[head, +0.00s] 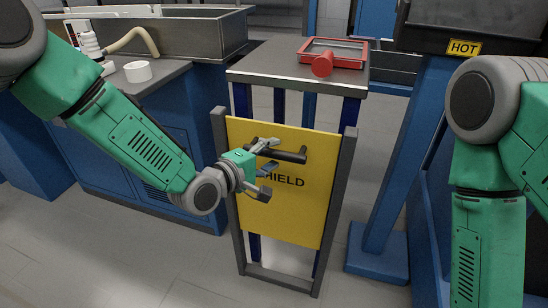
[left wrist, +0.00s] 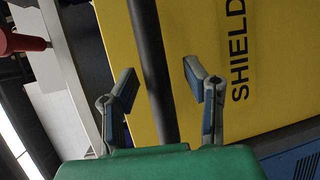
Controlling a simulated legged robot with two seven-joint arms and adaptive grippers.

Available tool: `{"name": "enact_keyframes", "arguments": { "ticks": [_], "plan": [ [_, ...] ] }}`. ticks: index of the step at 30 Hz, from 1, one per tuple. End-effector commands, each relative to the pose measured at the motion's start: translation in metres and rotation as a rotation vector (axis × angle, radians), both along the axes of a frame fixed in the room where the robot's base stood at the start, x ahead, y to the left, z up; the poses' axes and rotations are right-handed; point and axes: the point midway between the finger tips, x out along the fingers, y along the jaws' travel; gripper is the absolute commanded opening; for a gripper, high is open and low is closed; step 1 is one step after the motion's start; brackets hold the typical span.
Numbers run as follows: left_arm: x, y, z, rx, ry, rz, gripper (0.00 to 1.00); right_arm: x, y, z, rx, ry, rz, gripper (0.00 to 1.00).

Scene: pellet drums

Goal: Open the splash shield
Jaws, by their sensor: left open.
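The splash shield (head: 285,215) is a yellow panel marked SHIELD, upright in a dark grey frame in front of a small table. It also fills much of the left wrist view (left wrist: 265,30). A dark bar handle (head: 292,155) runs across its upper part. My left gripper (head: 266,166) is open at the shield's upper left, close to the handle. In the left wrist view, the handle (left wrist: 152,60) passes between the two spread fingers (left wrist: 160,88), with gaps on both sides. My right arm shows at the right edge of the head view, but its gripper is out of view.
The table (head: 265,65) behind the shield bears a red-framed tray (head: 350,46) and a red cylinder (head: 322,64). A blue post (head: 395,160) with a HOT sign (head: 464,48) stands right. A blue cabinet (head: 130,165) stands left. The floor in front is clear.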

Motion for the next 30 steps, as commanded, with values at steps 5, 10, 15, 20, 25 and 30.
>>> {"name": "enact_keyframes", "arguments": {
  "ticks": [5, 10, 15, 20, 25, 30],
  "plan": [
    [0.004, -0.007, -0.001, 0.004, 0.0, -0.001, 0.41, 0.0, 0.0, -0.001, 0.001, 0.0, 0.001, 0.4],
    [0.004, -0.009, 0.0, 0.007, 0.0, -0.002, 0.41, 0.0, 0.0, -0.001, 0.0, -0.001, 0.001, 0.4],
    [0.004, -0.007, -0.001, 0.006, 0.0, -0.001, 0.0, 0.0, 0.0, -0.001, 0.0, -0.001, 0.0, 0.4],
    [0.004, -0.006, -0.001, 0.003, 0.001, -0.001, 0.0, 0.0, 0.0, -0.001, 0.0, -0.001, 0.0, 0.4],
    [0.004, -0.003, 0.011, 0.002, 0.002, 0.003, 0.0, 0.0, 0.0, 0.008, 0.0, -0.001, 0.001, 0.4],
    [0.004, -0.001, 0.044, 0.002, 0.0, 0.006, 0.0, 0.0, 0.0, 0.034, 0.0, 0.0, 0.0, 0.4]
  ]
}}
